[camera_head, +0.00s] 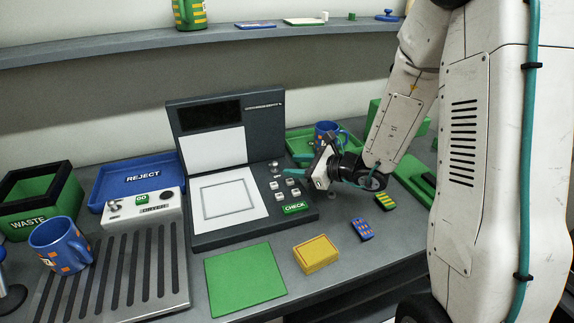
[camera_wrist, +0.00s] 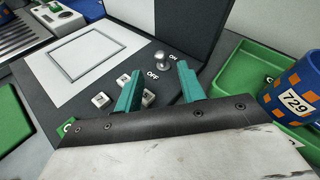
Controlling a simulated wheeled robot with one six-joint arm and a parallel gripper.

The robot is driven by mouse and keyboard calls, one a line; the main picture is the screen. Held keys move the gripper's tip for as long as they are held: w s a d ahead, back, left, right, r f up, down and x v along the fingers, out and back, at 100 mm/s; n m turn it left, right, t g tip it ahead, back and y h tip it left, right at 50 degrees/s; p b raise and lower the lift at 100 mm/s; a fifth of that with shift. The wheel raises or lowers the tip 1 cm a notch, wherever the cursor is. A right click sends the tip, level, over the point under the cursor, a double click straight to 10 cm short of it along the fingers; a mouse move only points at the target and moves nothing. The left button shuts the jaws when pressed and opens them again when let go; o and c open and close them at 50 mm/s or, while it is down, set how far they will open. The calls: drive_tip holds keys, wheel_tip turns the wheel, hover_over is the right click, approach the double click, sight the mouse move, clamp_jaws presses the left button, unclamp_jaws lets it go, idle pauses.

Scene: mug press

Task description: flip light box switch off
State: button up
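The light box (camera_head: 196,232) is a dark grey unit with a lit white panel (camera_head: 228,198) and an upright back with a dark screen. Its switch is a small silver lever with a round knob, seen in the wrist view (camera_wrist: 161,60) between the labels ON and OFF. It also shows in the head view (camera_head: 274,168). I cannot tell surely which label the lever leans to. My gripper (camera_wrist: 160,69) has teal fingers, spread apart and empty, with the switch just beyond and between their tips. In the head view my gripper (camera_head: 293,165) reaches in from the right.
White keys (camera_head: 280,190) and a green CHECK key (camera_head: 295,208) lie near the switch. A blue mug (camera_wrist: 292,92) stands in a green tray (camera_wrist: 237,75) to the right. A yellow block (camera_head: 316,254) and green mat (camera_head: 245,279) lie in front.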

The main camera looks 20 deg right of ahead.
drive_tip(key=shift+v, duration=1.45)
drive_tip(key=shift+s+a+f+n+g+y, duration=0.15)
drive_tip(key=shift+s+a+n+g+y, duration=0.2)
drive_tip(key=shift+s+a+n, duration=0.2)
drive_tip(key=shift+s+a+f+n+g+y, duration=0.15)
drive_tip(key=shift+s+a+n+g+y, duration=0.1)
drive_tip(key=shift+s+a+n+g, duration=0.3)
drive_tip(key=s+a+n+g, duration=0.1)
drive_tip(key=s, duration=0.1)
drive_tip(key=s+a+r+n+g+y, duration=0.1)
drive_tip(key=s+n+g, duration=0.1)
drive_tip(key=s+a+r+n+g, duration=0.1)
drive_tip(key=s+n, duration=0.1)
drive_tip(key=shift+a+y, duration=0.3)
drive_tip(key=shift+y, duration=0.1)
drive_tip(key=s+a+r+n+g+h, duration=0.1)
drive_tip(key=s+r+n+g+h, duration=0.25)
drive_tip(key=s+n+g, duration=0.45)
drive_tip(key=s+d+r+n+t+h, duration=0.2)
drive_tip(key=s+d+r+n+h, duration=0.1)
drive_tip(key=s+r+n+h, duration=0.1)
drive_tip(key=s+d+r+n+t+h, duration=0.2)
drive_tip(key=s+r+n, duration=0.4)
drive_tip(key=s, duration=0.3)
drive_tip(key=shift+s+d+h, duration=0.2)
drive_tip(key=shift+d+h, duration=0.65)
drive_tip(key=shift+h, duration=0.4)
